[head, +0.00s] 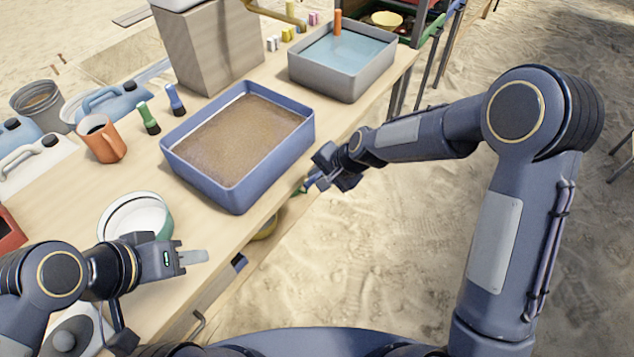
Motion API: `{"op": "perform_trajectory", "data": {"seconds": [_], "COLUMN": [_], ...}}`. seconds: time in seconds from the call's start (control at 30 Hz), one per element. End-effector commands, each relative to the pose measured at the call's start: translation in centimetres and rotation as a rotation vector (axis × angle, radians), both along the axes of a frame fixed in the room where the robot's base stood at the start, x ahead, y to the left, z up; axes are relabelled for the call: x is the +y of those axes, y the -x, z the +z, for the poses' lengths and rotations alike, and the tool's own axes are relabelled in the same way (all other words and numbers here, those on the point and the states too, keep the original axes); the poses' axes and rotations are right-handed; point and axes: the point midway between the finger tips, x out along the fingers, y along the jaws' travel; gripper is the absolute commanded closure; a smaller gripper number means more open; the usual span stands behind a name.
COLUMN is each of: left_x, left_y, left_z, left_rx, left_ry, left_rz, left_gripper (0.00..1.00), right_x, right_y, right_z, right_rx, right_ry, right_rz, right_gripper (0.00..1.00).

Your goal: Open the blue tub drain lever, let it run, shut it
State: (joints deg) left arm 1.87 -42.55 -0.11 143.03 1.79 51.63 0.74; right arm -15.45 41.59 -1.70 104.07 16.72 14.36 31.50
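The blue tub (243,194) stands on the wooden table near its front edge, holding brown, sandy-looking contents. My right gripper (318,178) is just off the table edge, close to the tub's lower right side. A small bluish piece and a bit of green (299,190) show at its fingertips. I cannot make out the drain lever clearly or tell whether the gripper holds it. My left gripper (192,257) is over the table's front edge, left of the tub and apart from it. Its finger opening is not clear.
A white bowl (136,214), an orange mug (103,139), green and blue bottles (148,118) and jugs stand left of the tub. A grey basin of water (343,83) and a grey box (210,45) stand behind. Sand lies right of the table.

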Motion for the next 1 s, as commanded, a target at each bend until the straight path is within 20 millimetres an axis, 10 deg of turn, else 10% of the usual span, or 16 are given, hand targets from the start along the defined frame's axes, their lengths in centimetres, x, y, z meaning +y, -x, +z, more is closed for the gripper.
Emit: {"op": "perform_trajectory", "data": {"seconds": [0.57,0.77,1.0], "left_x": [0.0,0.0,0.0], "left_y": [0.0,0.0,0.0], "left_z": [-0.4,-0.4,-0.4], "left_rx": [0.0,0.0,0.0], "left_ry": [0.0,0.0,0.0], "left_rz": [0.0,0.0,0.0], "left_gripper": [0.64,0.64,0.64], "right_x": [1.5,1.4,1.4], "right_y": [-1.1,-1.1,-1.0], "right_z": [-2.8,-2.7,-2.7], "right_rx": [0.0,0.0,0.0], "right_ry": [0.0,0.0,0.0], "right_rz": [0.001,0.001,0.001], "right_gripper": [0.75,1.0,1.0]}}
